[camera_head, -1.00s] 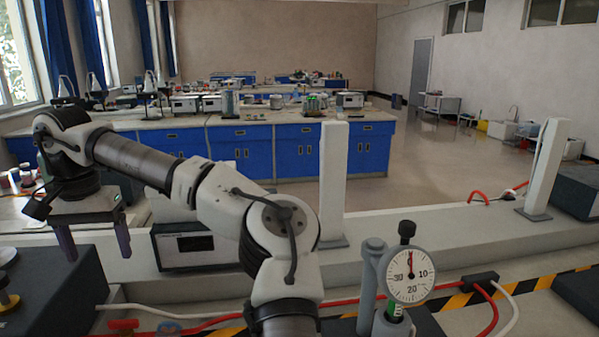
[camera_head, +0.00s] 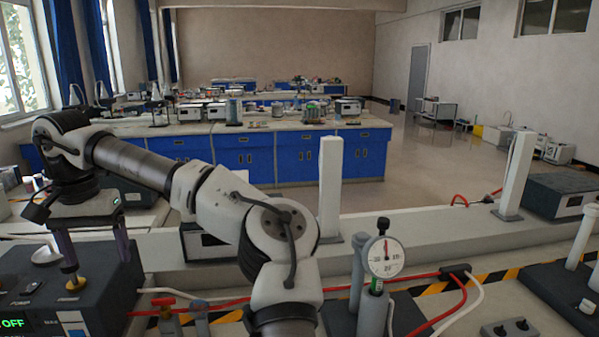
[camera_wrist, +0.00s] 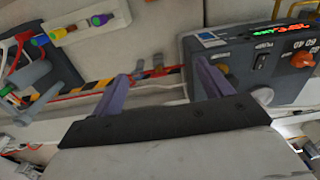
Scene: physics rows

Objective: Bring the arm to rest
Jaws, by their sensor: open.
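My arm (camera_head: 140,165) reaches to the left across the head view, bent at a pale joint in the lower middle. My gripper (camera_head: 96,266) hangs at the left with its two purple-grey fingers apart and nothing between them. In the head view it overlaps the dark pump unit (camera_head: 100,296); I cannot tell the exact gap. In the wrist view the open fingers (camera_wrist: 160,82) show with pale bench surface between and beyond them. A grey device with lit digits (camera_wrist: 262,62) lies to the right of the fingers there.
A dial gauge (camera_head: 383,257) stands right of my arm, with red and white hoses around it. A white post (camera_head: 330,187) rises behind it. Dark equipment (camera_head: 560,295) stands at the lower right. Blue benches (camera_head: 245,155) stand farther back, with open floor to their right.

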